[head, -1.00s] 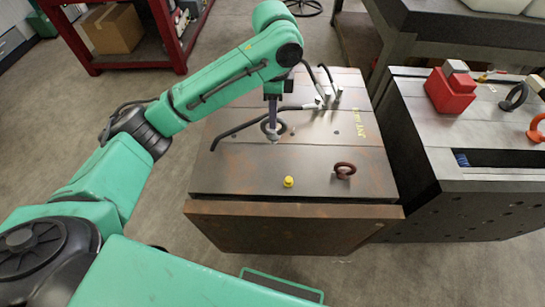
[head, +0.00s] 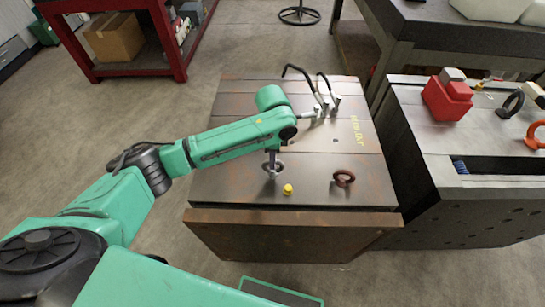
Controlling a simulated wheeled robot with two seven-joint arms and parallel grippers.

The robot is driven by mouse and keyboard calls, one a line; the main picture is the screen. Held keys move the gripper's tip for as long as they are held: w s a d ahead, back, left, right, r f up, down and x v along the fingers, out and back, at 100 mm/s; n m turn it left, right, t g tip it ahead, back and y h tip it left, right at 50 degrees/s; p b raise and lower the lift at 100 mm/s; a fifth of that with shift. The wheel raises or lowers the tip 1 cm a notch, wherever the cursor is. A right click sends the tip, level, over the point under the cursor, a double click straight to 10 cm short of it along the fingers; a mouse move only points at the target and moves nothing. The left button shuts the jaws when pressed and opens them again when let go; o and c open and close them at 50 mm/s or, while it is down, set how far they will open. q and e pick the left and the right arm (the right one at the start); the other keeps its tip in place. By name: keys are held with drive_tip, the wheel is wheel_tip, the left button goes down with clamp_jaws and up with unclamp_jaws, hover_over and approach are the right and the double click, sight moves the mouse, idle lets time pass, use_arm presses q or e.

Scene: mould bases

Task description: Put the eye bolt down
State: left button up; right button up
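My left gripper (head: 272,162) points down over the front middle of the rusty brown mould base (head: 315,165). It is shut on a grey eye bolt (head: 273,170), whose ring shows around the fingertips. The bolt's lower end is hard to make out, so I cannot tell whether it touches the top. A yellow plug (head: 288,189) sits just in front and to the right of it. A dark red eye bolt (head: 344,178) stands on the same top, farther right. My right gripper is not in view.
Bent black hoses (head: 300,75) with metal fittings stand at the back of the mould base. To the right, a dark block (head: 430,140) carries a red block (head: 447,98), a black eye bolt (head: 512,103) and an orange ring (head: 535,135). A red shelf (head: 130,68) stands back left.

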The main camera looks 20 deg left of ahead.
use_arm(q)
drive_tip(key=shift+o, duration=1.2)
wheel_tip(320, 180, up, 12)
drive_tip(key=shift+r+b, duration=0.15)
drive_tip(key=shift+b, duration=0.25)
